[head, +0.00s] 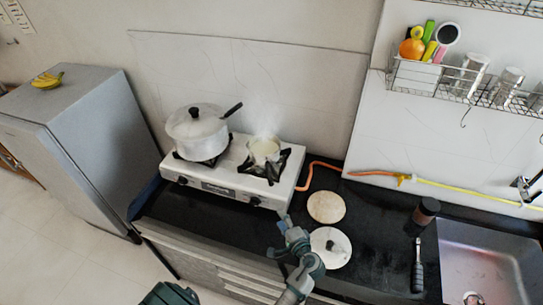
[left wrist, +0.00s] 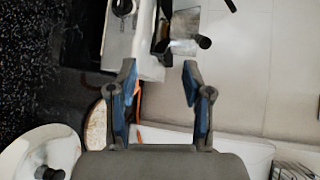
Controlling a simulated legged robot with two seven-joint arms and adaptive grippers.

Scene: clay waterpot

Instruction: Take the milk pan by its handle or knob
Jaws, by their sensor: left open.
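The milk pan (head: 263,149) is a small pale pan on the right burner of the white stove, with steam rising from it. I cannot make out its handle clearly in the head view. In the left wrist view, a grey metal shape with a dark handle-like end (left wrist: 204,42) lies beyond the fingertips; I cannot tell whether it is the milk pan. My left gripper (head: 287,223) is open and empty, in front of the stove's right end and apart from the pan. Its two fingers (left wrist: 160,72) stand wide in the left wrist view. My right gripper is not in view.
A large lidded pot (head: 197,134) stands on the left burner, with a black handle (head: 233,110) beside it. An orange hose (head: 308,173), a round board (head: 326,207) and a white lid (head: 331,248) lie right of the stove (head: 220,187). The sink (head: 485,262) is far right.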

